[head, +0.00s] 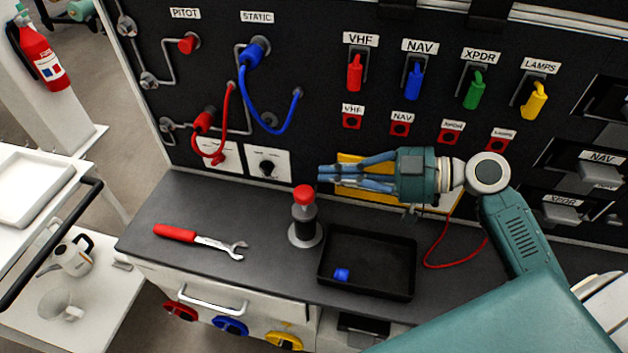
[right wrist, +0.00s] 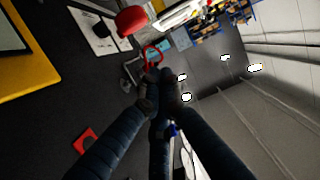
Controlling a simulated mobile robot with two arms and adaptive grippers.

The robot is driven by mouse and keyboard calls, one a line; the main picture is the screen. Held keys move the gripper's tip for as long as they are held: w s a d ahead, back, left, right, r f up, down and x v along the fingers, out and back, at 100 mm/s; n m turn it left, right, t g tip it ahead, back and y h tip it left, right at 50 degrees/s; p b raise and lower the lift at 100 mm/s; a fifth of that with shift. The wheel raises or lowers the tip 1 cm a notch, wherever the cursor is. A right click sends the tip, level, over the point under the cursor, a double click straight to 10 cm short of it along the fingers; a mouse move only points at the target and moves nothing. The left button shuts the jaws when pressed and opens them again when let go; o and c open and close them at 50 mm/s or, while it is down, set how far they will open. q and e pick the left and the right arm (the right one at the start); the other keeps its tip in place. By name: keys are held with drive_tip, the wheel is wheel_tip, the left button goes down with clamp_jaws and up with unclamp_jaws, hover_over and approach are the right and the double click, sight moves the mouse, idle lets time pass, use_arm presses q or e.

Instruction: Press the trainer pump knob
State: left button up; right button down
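The trainer pump stands upright on the dark bench, with a red round knob (head: 304,192) on top of a dark cylinder (head: 304,213) and a grey base. My right gripper (head: 322,175) points left over the bench, its fingertips just above and slightly right of the knob in the head view. Its fingers run close together with nothing held, and in the right wrist view the fingertips (right wrist: 165,90) come together. A red rounded shape (right wrist: 131,20) near the top of that view looks like the knob, apart from the fingers. My left gripper is not in view.
A black tray (head: 367,290) with a blue piece (head: 341,274) is right of the pump. A red-handled wrench (head: 200,240) lies to its left. A yellow board (head: 350,185) is behind my fingers. The upright panel carries switches, red and blue hoses (head: 262,105).

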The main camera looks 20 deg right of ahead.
sight(304, 195)
drive_tip(key=shift+w+a+f+p, duration=0.35)
drive_tip(key=shift+a+f, duration=0.15)
drive_tip(key=shift+f, duration=0.35)
drive_tip(key=shift+w+a+f+p, duration=0.3)
drive_tip(key=shift+a+f, duration=0.25)
drive_tip(key=shift+f, duration=0.25)
drive_tip(key=shift+w+a+f+p, duration=0.25)
drive_tip(key=shift+w+a+f, duration=0.2)
drive_tip(key=shift+f, duration=0.4)
